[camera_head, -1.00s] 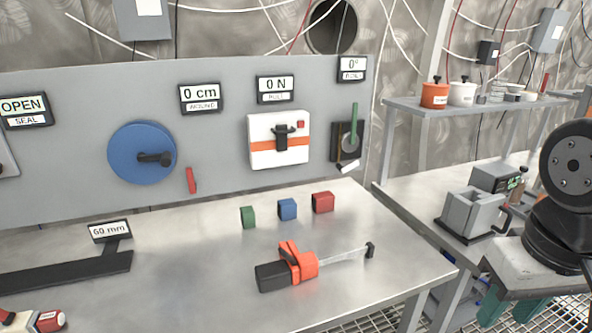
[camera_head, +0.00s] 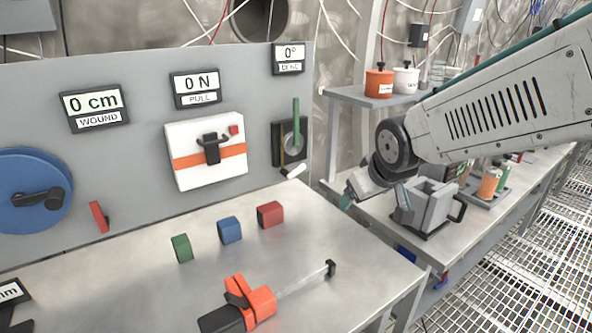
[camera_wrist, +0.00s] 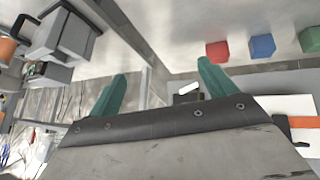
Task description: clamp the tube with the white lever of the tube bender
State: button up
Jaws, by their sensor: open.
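The tube bender (camera_head: 289,143) is a dark plate with a round grey disc on the panel's right end, under the 0° display. Its green lever (camera_head: 296,121) stands upright. Its white lever (camera_head: 293,171) sticks out at the lower edge, tilted. A tube is too small to make out clearly there. In the wrist view a small white piece, apparently the white lever (camera_wrist: 189,88), shows between the fingers. My gripper (camera_head: 373,200) is open and empty, right of the bender and apart from it. Its teal fingers also show in the wrist view (camera_wrist: 160,72).
Green (camera_head: 181,248), blue (camera_head: 230,230) and red (camera_head: 270,214) blocks stand on the bench (camera_head: 345,275). An orange clamp-like tool (camera_head: 250,300) lies in front of them. A grey vise-like box (camera_head: 432,205) stands on the right bench behind my gripper.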

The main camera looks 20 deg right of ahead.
jog(key=w+a+f+n+t+y, duration=0.1)
jog(key=w+f+n+t+y, duration=0.25)
jog(key=w, duration=1.05)
jog(key=n+t+y, duration=0.3)
jog(key=t, duration=0.3)
send_near(297, 172)
jog(key=w, duration=0.3)
jog(key=shift+t, duration=0.25)
jog(key=x, duration=0.5)
jog(key=a+x, duration=0.1)
jog(key=x, duration=0.2)
jog(key=shift+s+f, duration=0.1)
jog(key=shift+m, duration=0.25)
jog(key=c, duration=0.9)
